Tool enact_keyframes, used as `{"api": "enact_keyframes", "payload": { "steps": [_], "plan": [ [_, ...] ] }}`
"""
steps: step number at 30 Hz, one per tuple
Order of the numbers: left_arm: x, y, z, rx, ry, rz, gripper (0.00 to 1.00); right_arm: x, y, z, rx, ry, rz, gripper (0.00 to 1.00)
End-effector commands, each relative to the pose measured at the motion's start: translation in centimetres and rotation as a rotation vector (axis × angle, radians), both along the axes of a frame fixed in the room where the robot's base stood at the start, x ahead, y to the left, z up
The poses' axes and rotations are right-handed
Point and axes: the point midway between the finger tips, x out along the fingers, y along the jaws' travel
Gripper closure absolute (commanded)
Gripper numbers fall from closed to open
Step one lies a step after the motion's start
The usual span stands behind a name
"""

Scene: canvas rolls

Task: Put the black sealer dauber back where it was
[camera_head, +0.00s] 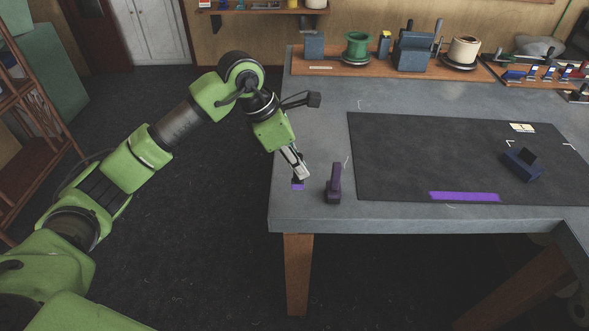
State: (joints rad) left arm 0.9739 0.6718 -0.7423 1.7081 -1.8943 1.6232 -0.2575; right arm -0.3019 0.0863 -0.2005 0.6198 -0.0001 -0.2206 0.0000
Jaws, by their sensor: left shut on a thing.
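My left gripper (298,175) is low at the near left corner of the grey table. It is shut on a small dark thing, which looks like the black sealer dauber (298,181); the fingers hide most of it. I cannot tell whether the dauber touches the table. A dark purple upright tool (334,185) stands just right of the gripper, apart from it. My right gripper is not in view.
A black mat (420,160) with a purple strip (464,196) and a dark blue block tool (522,166) covers the table's middle.

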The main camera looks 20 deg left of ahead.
Motion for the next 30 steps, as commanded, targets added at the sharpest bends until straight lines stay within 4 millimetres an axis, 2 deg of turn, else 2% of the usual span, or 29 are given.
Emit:
{"api": "enact_keyframes", "payload": {
  "steps": [1, 6, 11, 18, 29, 30],
  "plan": [
    [0.6, 0.3, -0.6, -0.002, 0.004, 0.003, 1.0, 0.0, 0.0, 0.6, 0.0, 0.0, 0.0, 0.68],
    [1.7, 1.0, -2.2, -0.003, -0.001, 0.0, 1.0, 0.0, 0.0, 0.9, 0.0, 0.0, 0.0, 0.68],
    [2.3, 1.3, -3.0, -0.002, -0.001, 0.001, 1.0, 0.0, 0.3, 1.2, 0.003, 0.0, -0.002, 0.68],
    [2.5, 1.5, -6.2, -0.001, 0.0, 0.0, 1.0, 0.1, 1.0, 1.9, 0.012, -0.002, -0.005, 0.68],
    [2.5, 1.5, -6.9, -0.002, -0.003, -0.001, 1.0, 0.2, 0.9, 1.4, 0.011, -0.003, -0.004, 0.68],
    [2.5, 1.5, -6.9, -0.002, -0.003, -0.001, 0.83, 0.2, 0.9, 1.4, 0.01, -0.002, -0.004, 0.68]
  ]
}}
